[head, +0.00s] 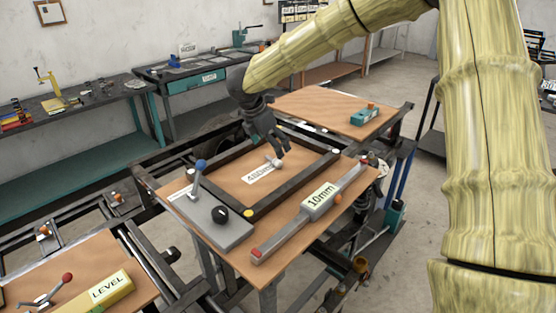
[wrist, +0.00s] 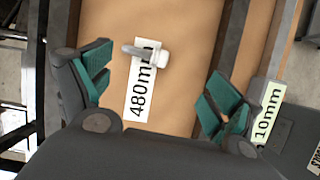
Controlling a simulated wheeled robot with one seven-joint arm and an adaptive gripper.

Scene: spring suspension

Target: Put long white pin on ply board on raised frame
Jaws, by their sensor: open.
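A small white and grey piece, probably the long white pin (head: 274,162), lies beside a "480mm" label on a ply board (head: 292,176) inside a dark rectangular frame. In the wrist view the pin (wrist: 147,51) shows a grey rounded end and a white end, partly over the label. My gripper (head: 268,148) is open just above it. In the wrist view, its teal finger pads (wrist: 158,86) stand apart on either side, with the pin between them and a little beyond, untouched. Another ply board (head: 318,103) lies on a frame behind. I cannot tell which board is the raised one.
A grey bar marked "10mm" (head: 318,198) lies at the board's right. A grey plate with a blue-knobbed lever (head: 215,222) is at the left. A teal tool (head: 365,117) sits on the rear board. A yellow "LEVEL" block (head: 108,291) is at front left.

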